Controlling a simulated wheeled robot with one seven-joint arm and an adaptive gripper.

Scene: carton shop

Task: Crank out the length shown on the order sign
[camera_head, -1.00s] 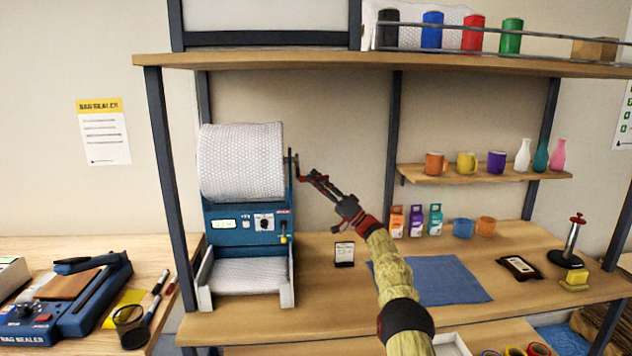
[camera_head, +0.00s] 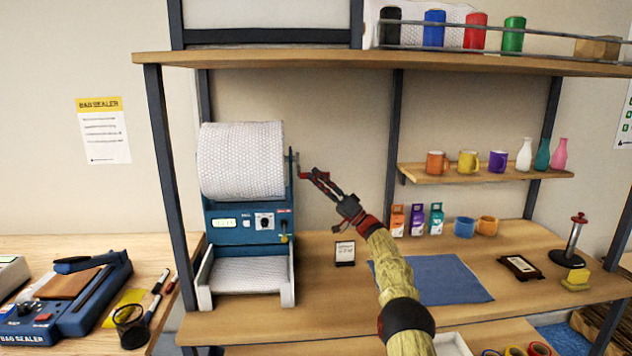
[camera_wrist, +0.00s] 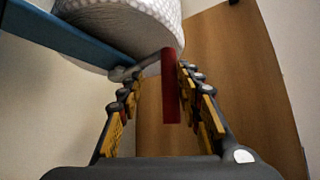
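The bubble-wrap dispenser is a blue machine (camera_head: 232,236) with a large white roll (camera_head: 241,160) on top and a sheet of wrap (camera_head: 248,274) in its tray. Its small lit display (camera_head: 224,223) is too small to read. The crank is on the right side of the roll; its red handle (camera_wrist: 171,88) shows in the wrist view. My gripper (camera_head: 308,175) is at the crank. In the wrist view, my gripper's fingers (camera_wrist: 160,80) stand apart on either side of the handle, with a clear gap on the left. A small order sign (camera_head: 345,252) stands on the bench; its text is unreadable.
A blue mat (camera_head: 440,280) lies on the bench under my arm. Small boxes (camera_head: 417,220) and cups (camera_head: 464,227) stand behind it. A bag sealer (camera_head: 70,295) is on the left table. A rack post (camera_head: 392,150) rises right of my gripper.

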